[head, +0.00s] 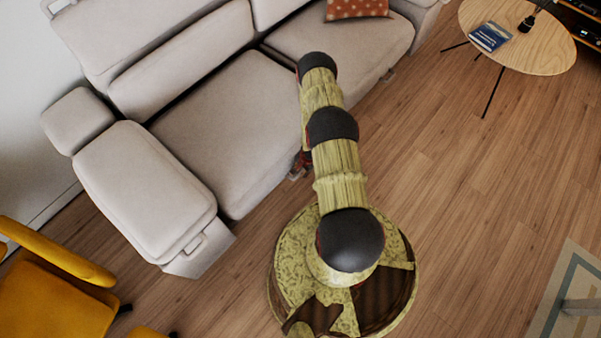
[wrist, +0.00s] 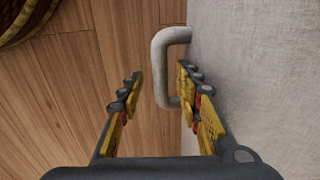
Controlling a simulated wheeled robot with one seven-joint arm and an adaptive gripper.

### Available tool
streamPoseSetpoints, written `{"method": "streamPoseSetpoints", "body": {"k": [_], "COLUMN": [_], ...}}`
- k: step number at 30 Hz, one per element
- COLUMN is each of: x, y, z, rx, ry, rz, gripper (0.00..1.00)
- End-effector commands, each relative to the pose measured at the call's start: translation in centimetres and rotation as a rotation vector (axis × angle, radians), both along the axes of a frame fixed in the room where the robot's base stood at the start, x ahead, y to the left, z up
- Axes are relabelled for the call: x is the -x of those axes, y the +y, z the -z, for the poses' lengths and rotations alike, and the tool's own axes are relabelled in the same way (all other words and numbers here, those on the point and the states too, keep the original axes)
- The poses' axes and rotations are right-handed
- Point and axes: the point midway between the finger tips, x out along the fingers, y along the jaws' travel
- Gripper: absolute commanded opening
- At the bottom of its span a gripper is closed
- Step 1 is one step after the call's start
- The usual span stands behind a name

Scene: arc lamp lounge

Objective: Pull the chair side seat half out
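The light grey sofa has a chair side seat (head: 225,125) at the left, next to the armrest and nearest the yellow chair (head: 45,295). Its front looks about level with the other seat (head: 335,45). A pale grey U-shaped handle (wrist: 159,72) stands out from the fabric front (wrist: 265,75) in the wrist view. My gripper (wrist: 160,76) is open, one finger on each side of the handle's bar, not closed on it. The right finger is near the fabric; I cannot tell if it touches. In the head view my arm mostly hides my gripper (head: 298,167) at the seat's front.
Wood floor (head: 470,190) is clear to the right. A round table (head: 545,45) with a book (head: 490,37) stands at the back right; a rug (head: 575,300) lies at lower right.

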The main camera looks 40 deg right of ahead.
Motion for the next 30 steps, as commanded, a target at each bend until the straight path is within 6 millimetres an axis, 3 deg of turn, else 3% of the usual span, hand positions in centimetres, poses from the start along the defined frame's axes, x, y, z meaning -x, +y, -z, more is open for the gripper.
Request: {"method": "streamPoseSetpoints", "body": {"k": [4,12,30], "x": [-0.14,-0.20,-0.17], "y": [0.06,0.05,0.04], "z": [0.97,1.01,0.99], "rx": [-0.001,0.000,0.000], "ry": [0.001,0.001,0.001], "rz": [-0.001,-0.001,-0.001], "gripper": [0.35,0.35,0.01]}}
